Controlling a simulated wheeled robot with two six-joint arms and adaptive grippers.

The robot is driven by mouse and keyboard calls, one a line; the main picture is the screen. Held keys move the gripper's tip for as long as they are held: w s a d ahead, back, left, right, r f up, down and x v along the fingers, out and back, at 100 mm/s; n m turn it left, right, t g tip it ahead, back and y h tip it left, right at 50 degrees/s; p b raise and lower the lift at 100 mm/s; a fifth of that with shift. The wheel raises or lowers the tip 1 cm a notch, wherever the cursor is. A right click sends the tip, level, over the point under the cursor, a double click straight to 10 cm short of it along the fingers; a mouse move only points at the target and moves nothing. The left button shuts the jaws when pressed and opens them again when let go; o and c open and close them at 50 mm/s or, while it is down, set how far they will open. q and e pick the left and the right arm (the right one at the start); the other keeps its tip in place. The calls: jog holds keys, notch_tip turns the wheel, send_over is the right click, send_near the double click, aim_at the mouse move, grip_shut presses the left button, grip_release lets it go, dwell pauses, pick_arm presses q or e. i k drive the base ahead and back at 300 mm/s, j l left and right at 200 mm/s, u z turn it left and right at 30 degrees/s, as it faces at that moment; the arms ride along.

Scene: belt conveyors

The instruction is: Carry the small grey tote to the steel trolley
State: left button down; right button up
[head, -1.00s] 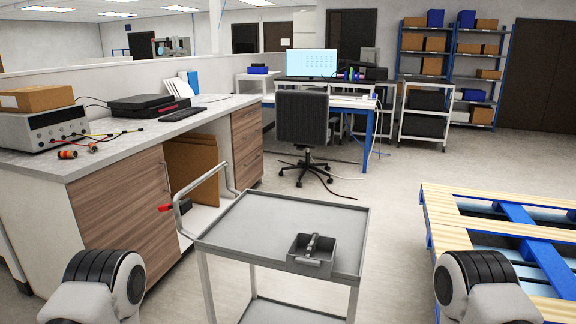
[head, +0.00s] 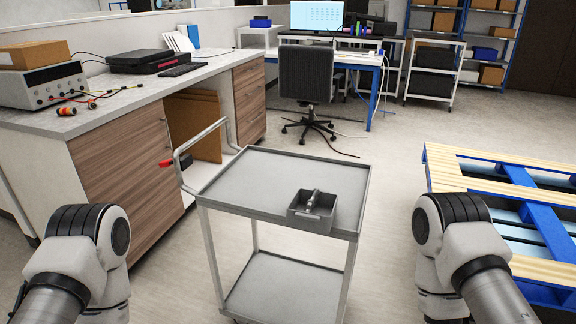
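The small grey tote (head: 311,221) sits on the top shelf of the steel trolley (head: 250,185), near its front right corner. A grey tool-like object (head: 312,199) stands up out of the tote. The trolley is straight ahead of me, with a push handle on its left side and a lower shelf. My two arms come in at the lower left and lower right, apart from the trolley. Neither gripper shows in the head view.
A workbench (head: 130,105) with instruments stands along the left, close to the trolley's handle. A blue and wooden pallet (head: 490,180) lies to the right. An office chair (head: 306,75) and a desk are behind. Floor between trolley and pallet is clear.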

aim_at(289, 187)
jog(key=i+l+u, duration=0.2)
jog(key=l+u, duration=0.25)
jog(key=i+l+u, duration=0.15)
jog(key=l+u, duration=0.3)
jog(key=i+j, duration=0.05)
jog(key=j, duration=0.05)
